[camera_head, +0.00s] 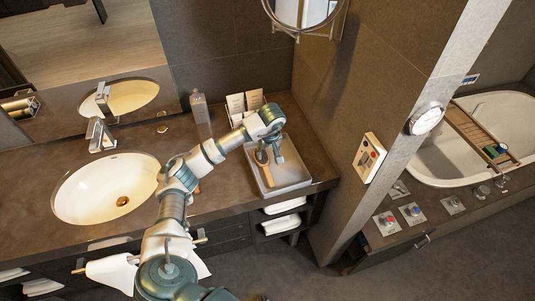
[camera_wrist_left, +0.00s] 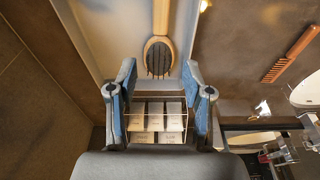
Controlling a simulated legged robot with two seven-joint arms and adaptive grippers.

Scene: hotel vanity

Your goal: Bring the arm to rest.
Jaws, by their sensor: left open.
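My left gripper (camera_head: 279,157) is over the grey tray (camera_head: 291,183) at the right end of the vanity counter. A wooden hairbrush (camera_head: 262,157) with dark bristles lies in the tray, beside the gripper in the head view. My right gripper is in neither view.
A sink (camera_head: 90,195) and faucet (camera_head: 98,137) are on the left. A bottle (camera_head: 200,108) and small cards (camera_head: 244,102) stand behind the tray. A wooden comb (camera_wrist_left: 291,54) lies on the counter. A wall panel (camera_head: 369,158) and partition stand to the right, before a bathtub (camera_head: 440,158).

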